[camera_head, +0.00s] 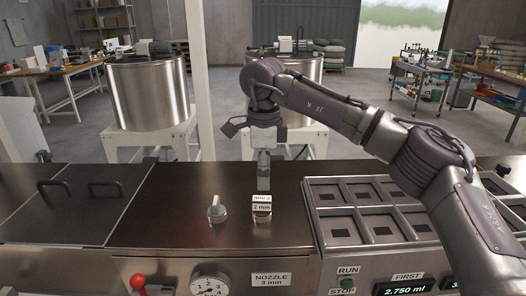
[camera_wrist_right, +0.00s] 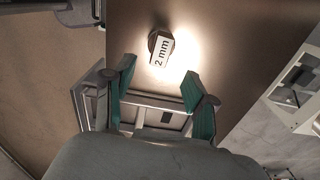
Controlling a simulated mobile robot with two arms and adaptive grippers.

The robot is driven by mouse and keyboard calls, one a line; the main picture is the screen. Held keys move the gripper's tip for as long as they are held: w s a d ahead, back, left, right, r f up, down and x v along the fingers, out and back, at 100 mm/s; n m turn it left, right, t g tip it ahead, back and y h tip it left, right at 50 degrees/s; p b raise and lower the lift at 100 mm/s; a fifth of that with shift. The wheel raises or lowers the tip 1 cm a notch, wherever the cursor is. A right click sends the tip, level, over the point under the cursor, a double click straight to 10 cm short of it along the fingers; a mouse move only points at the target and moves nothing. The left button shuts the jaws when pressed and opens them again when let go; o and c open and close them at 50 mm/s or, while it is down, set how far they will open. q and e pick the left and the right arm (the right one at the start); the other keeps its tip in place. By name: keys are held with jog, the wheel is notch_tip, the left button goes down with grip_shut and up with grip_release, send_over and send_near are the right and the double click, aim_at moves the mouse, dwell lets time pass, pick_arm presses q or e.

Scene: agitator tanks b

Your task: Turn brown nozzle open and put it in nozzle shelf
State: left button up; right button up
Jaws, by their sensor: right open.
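A small nozzle with a white "2 mm" label (camera_head: 262,208) stands on the dark counter in the head view. Its lower part looks brownish. In the right wrist view, this nozzle (camera_wrist_right: 160,48) shows a dark round body under the label, beyond the fingertips. My right gripper (camera_head: 263,186) points down just behind and above it, apart from it. In the right wrist view, my right gripper (camera_wrist_right: 160,78) is open, with green finger pads spread and nothing between the tips. My left gripper is out of view. I cannot tell which fixture is the nozzle shelf.
A silver knob (camera_head: 216,209) stands left of the nozzle. A tray with several compartments (camera_head: 318,225) is to the right. A gauge (camera_head: 209,284), a red-topped lever (camera_head: 138,281) and a "NOZZLE 3 mm" label (camera_head: 271,279) are on the front. The counter's middle left is clear.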

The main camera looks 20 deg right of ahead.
aim_at(264, 198)
notch_tip(264, 198, down, 7)
jog(key=shift+r+p, duration=0.1)
jog(key=shift+p, duration=0.75)
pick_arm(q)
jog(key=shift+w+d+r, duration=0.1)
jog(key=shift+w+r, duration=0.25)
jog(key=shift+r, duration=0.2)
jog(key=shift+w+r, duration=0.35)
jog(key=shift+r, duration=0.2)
pick_arm(e)
jog(key=shift+f, duration=0.65)
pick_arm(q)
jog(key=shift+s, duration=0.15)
pick_arm(e)
grip_shut()
pick_arm(q)
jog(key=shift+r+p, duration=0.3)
jog(key=shift+p, duration=0.05)
pick_arm(e)
jog(key=shift+r, duration=0.65)
jog(key=c, duration=0.8)
grip_release()
grip_shut()
